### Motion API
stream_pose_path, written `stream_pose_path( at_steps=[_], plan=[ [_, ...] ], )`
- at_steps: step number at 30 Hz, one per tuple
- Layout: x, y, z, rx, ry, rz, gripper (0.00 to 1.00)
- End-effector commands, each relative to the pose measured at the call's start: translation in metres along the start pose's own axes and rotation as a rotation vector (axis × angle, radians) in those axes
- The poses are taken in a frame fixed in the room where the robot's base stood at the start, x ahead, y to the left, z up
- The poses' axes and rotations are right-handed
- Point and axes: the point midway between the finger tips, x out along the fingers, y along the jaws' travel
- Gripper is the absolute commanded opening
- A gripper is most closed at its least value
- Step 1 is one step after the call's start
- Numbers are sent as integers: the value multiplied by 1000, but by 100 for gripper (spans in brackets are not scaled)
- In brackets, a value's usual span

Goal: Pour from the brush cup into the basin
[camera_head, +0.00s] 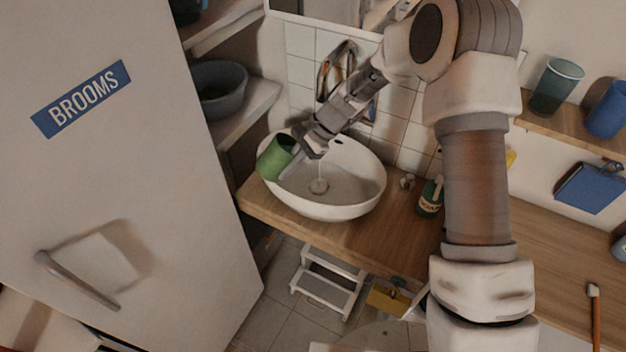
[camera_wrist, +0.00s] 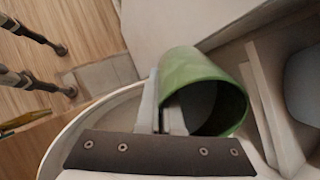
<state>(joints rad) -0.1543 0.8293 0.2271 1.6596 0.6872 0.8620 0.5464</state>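The green brush cup (camera_head: 274,160) is at the left rim of the white basin (camera_head: 345,207), tilted. My gripper (camera_head: 297,154) reaches down from the upper right and is shut on the cup. In the wrist view the cup (camera_wrist: 192,68) lies on its side with its dark mouth toward the lower right. My gripper (camera_wrist: 163,110) holds it by the wall near the mouth, with one finger seemingly inside. The cup's contents are not visible. A thin pale line runs down to the basin's drain; I cannot tell what it is.
The basin sits on a wooden counter (camera_head: 385,240) with a green soap bottle (camera_head: 430,198). A tall cabinet marked BROOMS (camera_head: 130,190) and shelves with a grey bowl (camera_head: 219,90) stand left. A white step stool (camera_head: 327,283) is below.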

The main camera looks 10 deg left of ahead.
Motion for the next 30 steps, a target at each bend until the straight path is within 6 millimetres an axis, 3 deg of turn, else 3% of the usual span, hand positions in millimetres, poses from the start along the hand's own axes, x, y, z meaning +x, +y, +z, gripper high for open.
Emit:
stream_pose_path(
  at_steps=[30],
  plan=[
    [4,2,-6,2,-128,-54,0]
  ],
)
